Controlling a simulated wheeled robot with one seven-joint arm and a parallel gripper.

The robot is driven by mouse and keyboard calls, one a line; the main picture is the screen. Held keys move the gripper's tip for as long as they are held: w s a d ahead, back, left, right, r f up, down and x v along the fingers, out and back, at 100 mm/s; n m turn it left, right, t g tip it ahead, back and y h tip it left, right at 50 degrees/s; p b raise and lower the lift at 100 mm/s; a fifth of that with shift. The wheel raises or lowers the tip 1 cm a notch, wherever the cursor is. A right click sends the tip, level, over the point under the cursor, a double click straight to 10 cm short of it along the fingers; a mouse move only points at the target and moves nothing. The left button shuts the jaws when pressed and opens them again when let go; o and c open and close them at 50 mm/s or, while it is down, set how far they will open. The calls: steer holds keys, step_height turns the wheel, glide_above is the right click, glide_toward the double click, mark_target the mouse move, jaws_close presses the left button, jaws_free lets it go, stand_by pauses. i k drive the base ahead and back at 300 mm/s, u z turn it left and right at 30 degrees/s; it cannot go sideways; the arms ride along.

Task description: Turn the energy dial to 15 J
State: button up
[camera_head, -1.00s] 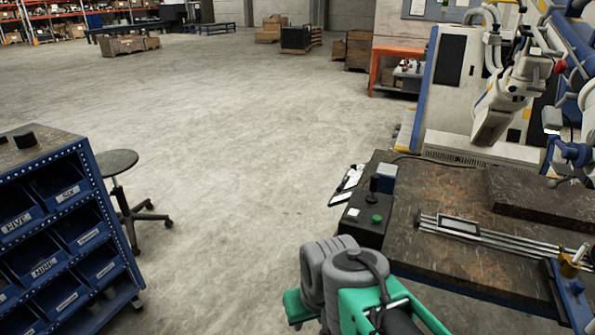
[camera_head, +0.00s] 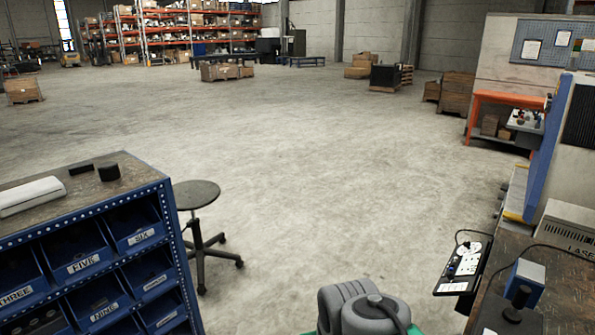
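No energy dial can be made out in the head view. A small panel with black knobs and white markings (camera_head: 464,264) hangs at the left edge of the dark workbench (camera_head: 540,290); its markings are too small to read. A blue and white box (camera_head: 524,281) stands on the bench beside it, with a black knob-like part in front. A white unit with partly readable lettering, "LASE" (camera_head: 572,233), stands at the right edge. My gripper is outside the view; only a grey and green part of my arm shows at the bottom centre.
A blue bin rack (camera_head: 110,240) with labelled bins stands at the left, with a round stool (camera_head: 197,195) beside it. Open concrete floor (camera_head: 310,160) lies between rack and bench. An orange table (camera_head: 506,100), crates (camera_head: 457,92) and shelving (camera_head: 190,30) stand farther back.

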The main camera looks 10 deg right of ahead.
mark_target(467, 244)
steer(key=i, duration=1.2)
steer(key=z, duration=0.65)
steer(key=i, duration=0.7)
steer(key=z, duration=0.75)
steer(key=i, duration=1.85)
steer(key=z, duration=0.1)
